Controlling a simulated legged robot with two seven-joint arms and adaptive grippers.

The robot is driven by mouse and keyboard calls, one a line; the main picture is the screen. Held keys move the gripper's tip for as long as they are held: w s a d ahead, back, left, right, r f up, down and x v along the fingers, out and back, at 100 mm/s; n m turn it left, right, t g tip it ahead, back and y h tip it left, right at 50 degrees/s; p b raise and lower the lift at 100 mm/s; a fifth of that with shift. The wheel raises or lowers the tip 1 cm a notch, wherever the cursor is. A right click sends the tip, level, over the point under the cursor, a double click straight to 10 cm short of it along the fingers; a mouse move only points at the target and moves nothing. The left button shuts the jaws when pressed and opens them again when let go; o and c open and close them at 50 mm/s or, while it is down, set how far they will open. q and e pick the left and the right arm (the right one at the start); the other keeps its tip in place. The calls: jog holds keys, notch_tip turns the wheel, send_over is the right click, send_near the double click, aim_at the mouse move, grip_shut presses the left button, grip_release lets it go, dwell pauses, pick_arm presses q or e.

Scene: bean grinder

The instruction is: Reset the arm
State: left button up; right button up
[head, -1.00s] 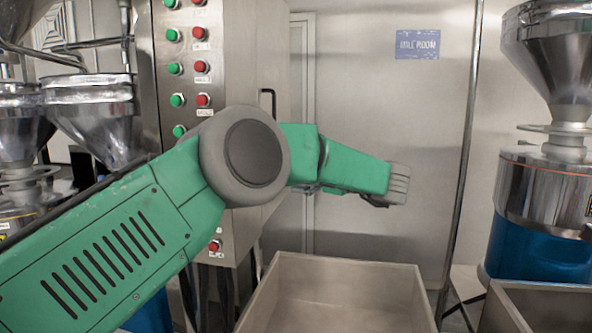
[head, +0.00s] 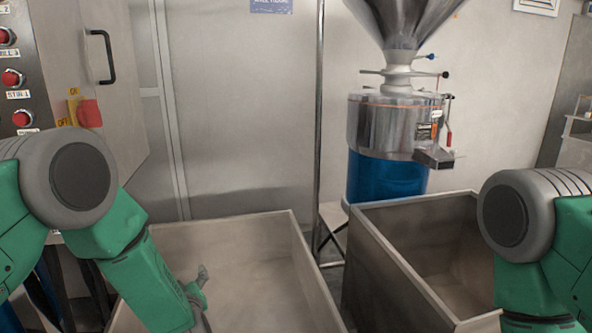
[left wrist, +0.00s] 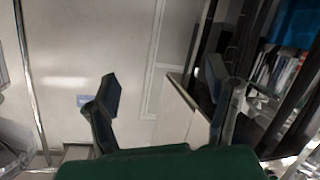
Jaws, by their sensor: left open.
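My left arm (head: 70,190) comes in from the left in the head view, bent at a grey joint with its green forearm pointing down. My left gripper (head: 200,292) is in front of the left metal bin (head: 240,245) and partly hidden by the forearm. In the left wrist view its two dark fingers stand wide apart with nothing between them (left wrist: 162,82). My right arm (head: 525,230) shows at the right edge, in front of the right bin (head: 390,265). The right gripper is out of the picture.
A control cabinet (head: 115,140) with red buttons and a red-yellow switch stands at the left. A grinder (head: 395,130) with a steel hopper and blue base stands behind the right bin.

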pick_arm(q)
jog(key=s+f+m+g+h+b, duration=0.2)
jog(key=s+f+m+g+h, duration=0.4)
jog(key=s+f, duration=1.3)
jog(key=s+a+m+g+b, duration=0.1)
jog(key=s+m+g, duration=0.2)
jog(key=s, duration=2.1)
jog(key=f+g, duration=0.1)
jog(key=g, duration=0.3)
jog(key=shift+a+m+b, duration=0.35)
jog(key=shift+m+b, duration=0.05)
